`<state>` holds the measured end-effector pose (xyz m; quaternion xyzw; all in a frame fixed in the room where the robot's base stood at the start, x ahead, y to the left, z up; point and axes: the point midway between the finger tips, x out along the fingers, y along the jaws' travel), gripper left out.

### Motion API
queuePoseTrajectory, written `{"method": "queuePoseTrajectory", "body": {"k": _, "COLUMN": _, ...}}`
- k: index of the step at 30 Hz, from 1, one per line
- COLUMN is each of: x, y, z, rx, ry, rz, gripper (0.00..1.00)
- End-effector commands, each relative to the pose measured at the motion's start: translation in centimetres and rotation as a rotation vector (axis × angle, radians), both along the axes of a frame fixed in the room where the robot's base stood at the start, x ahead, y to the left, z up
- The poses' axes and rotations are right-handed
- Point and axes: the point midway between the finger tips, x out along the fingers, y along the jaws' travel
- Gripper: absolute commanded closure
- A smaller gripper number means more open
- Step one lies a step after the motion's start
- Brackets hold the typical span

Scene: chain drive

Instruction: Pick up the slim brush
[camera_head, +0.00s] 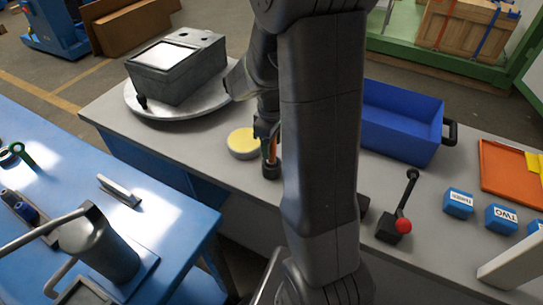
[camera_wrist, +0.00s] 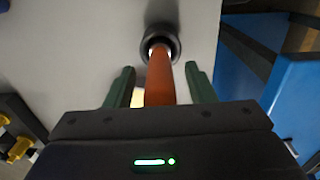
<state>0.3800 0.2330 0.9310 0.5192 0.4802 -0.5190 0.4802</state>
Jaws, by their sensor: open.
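The slim brush (camera_wrist: 160,80) shows in the wrist view as an orange-red handle standing in a dark round holder (camera_wrist: 160,40). My gripper (camera_wrist: 160,82) is open, with one green finger on each side of the handle. In the wrist view the handle lies between the fingers, and I see small gaps on both sides. In the head view the brush (camera_head: 272,150) is a thin orange strip partly hidden by my gripper (camera_head: 268,130), above the small dark holder on the grey bench. My arm hides part of the bench to the right.
A round tin with a yellow top (camera_head: 243,141) stands just left of the holder. A turntable (camera_head: 190,106) bears a grey box. A blue bin (camera_head: 400,125), a red-knobbed lever (camera_head: 403,224) and blue blocks (camera_head: 459,202) are on the right. A blue table (camera_head: 165,220) is at the front left.

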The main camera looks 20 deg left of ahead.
Motion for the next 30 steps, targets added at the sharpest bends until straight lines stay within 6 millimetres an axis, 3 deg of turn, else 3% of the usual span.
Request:
{"method": "queuePoseTrajectory", "body": {"k": 2, "x": 0.0, "y": 0.0, "z": 0.0, "rx": 0.0, "ry": 0.0, "rz": 0.0, "gripper": 0.5}}
{"method": "queuePoseTrajectory", "body": {"k": 10, "x": 0.0, "y": 0.0, "z": 0.0, "rx": 0.0, "ry": 0.0, "rz": 0.0, "gripper": 1.0}}
{"method": "queuePoseTrajectory", "body": {"k": 20, "x": 0.0, "y": 0.0, "z": 0.4, "rx": 0.001, "ry": -0.001, "rz": 0.0, "gripper": 1.0}}
{"method": "queuePoseTrajectory", "body": {"k": 23, "x": 0.1, "y": 0.1, "z": 1.5, "rx": 0.003, "ry": -0.003, "rz": 0.0, "gripper": 1.0}}
{"method": "queuePoseTrajectory", "body": {"k": 30, "x": 0.1, "y": 0.1, "z": 6.4, "rx": 0.004, "ry": -0.004, "rz": 0.0, "gripper": 1.0}}
